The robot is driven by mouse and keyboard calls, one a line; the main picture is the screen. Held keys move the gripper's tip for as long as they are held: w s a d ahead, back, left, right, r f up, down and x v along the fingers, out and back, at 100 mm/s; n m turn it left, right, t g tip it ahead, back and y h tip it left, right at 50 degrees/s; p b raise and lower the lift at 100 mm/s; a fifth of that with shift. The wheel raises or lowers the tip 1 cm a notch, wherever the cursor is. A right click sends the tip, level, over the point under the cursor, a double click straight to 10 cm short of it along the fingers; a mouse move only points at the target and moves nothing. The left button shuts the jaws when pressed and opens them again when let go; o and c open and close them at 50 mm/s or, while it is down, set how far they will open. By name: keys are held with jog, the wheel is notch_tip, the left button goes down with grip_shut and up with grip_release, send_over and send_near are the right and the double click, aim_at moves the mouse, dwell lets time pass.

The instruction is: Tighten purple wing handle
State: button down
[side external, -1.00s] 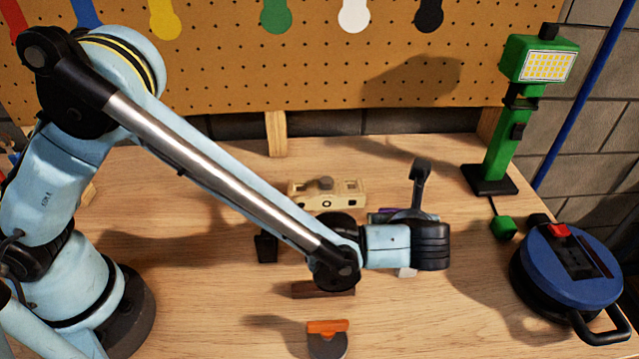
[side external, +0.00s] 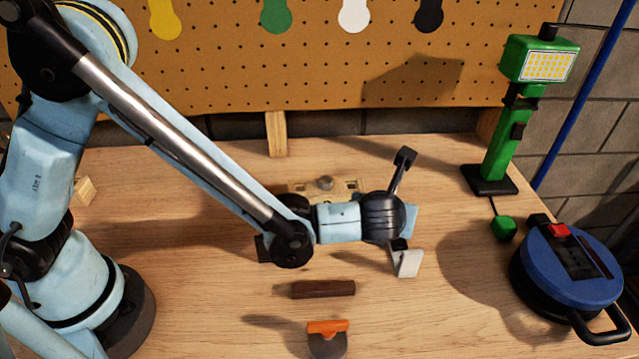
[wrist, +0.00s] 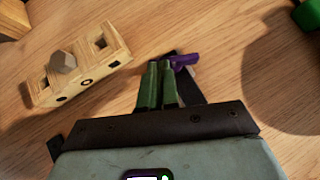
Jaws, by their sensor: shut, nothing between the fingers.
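The purple wing handle (wrist: 183,61) shows in the wrist view just beyond my fingertips, partly covered by them. A dark flat piece (wrist: 188,88) lies under or behind the fingers. My gripper (wrist: 160,66) has green fingers that are together with nothing between them. The tips overlap the handle's left end in the picture; I cannot tell whether they touch it. In the side external view my wrist hides the handle and the fingertips.
A wooden block with a grey knob (wrist: 63,62) lies left of the fingers. In the side external view, a brown bar (side external: 322,289) and an orange-topped scraper (side external: 328,326) lie in front. A green lamp (side external: 490,150) and blue cable reel (side external: 565,262) stand at right.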

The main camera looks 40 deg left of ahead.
jog(key=shift+w+a+m, duration=0.25)
jog(key=shift+a+m, duration=0.05)
jog(key=shift+a, duration=0.15)
jog(key=shift+d, duration=0.15)
